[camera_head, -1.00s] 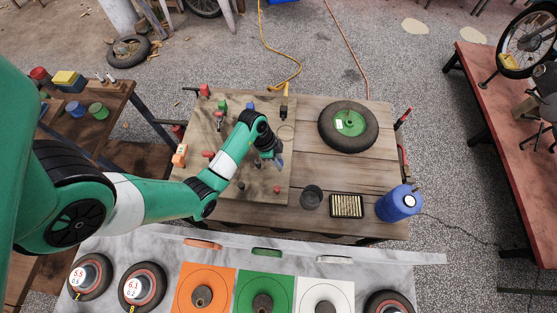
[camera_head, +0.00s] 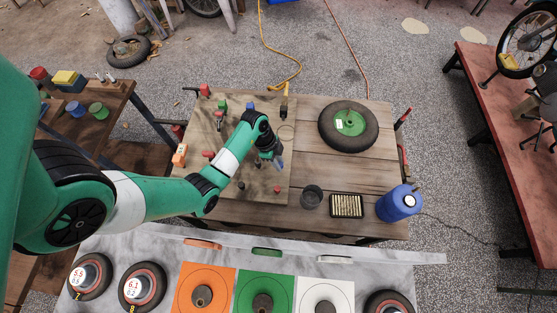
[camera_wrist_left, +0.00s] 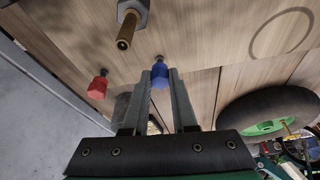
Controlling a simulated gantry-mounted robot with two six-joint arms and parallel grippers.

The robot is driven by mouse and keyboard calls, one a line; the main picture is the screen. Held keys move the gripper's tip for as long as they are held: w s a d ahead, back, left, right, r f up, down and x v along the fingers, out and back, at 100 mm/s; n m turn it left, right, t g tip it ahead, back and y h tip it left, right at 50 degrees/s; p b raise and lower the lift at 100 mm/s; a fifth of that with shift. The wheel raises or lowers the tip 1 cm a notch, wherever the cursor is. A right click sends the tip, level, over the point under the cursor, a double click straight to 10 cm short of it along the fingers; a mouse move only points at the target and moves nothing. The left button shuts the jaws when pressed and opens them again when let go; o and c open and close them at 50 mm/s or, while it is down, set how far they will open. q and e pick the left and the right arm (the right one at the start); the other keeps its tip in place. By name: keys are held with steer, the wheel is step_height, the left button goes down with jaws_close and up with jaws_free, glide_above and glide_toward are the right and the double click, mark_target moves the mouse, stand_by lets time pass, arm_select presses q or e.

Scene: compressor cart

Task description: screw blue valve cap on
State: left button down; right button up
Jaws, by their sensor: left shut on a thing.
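In the left wrist view a blue cap (camera_wrist_left: 160,76) sits between the tips of my left gripper (camera_wrist_left: 161,78), which is shut on it. A small dark piece shows at the cap's far end; I cannot tell whether the cap is threaded on a stem. A brass valve stem (camera_wrist_left: 126,32) with a hex base stands on the wood nearby, apart from the gripper. In the head view my left gripper (camera_head: 277,162) is low over the right part of the wooden board (camera_head: 265,205), and the cap is too small to make out. My right gripper is not in view.
A red cap (camera_wrist_left: 97,88) is left of the fingers. A wheel (camera_head: 348,127), dark cup (camera_head: 311,196), tray of small brass pieces (camera_head: 346,206) and blue tank (camera_head: 397,203) stand on the cart to the right. Several small fittings stand on the board.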

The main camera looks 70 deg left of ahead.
arm_select(q)
steer(key=shift+r+m, duration=0.15)
steer(key=shift+m, duration=0.55)
steer(key=shift+a+m+g+h+p, duration=0.1)
steer(key=shift+m+g+h+p, duration=0.2)
steer(key=shift+m+p, duration=0.25)
steer(key=shift+w+m, duration=0.1)
steer(key=shift+m, duration=0.35)
steer(key=shift+f+m, duration=0.2)
steer(key=shift+m, duration=0.4)
steer(key=shift+g, duration=0.3)
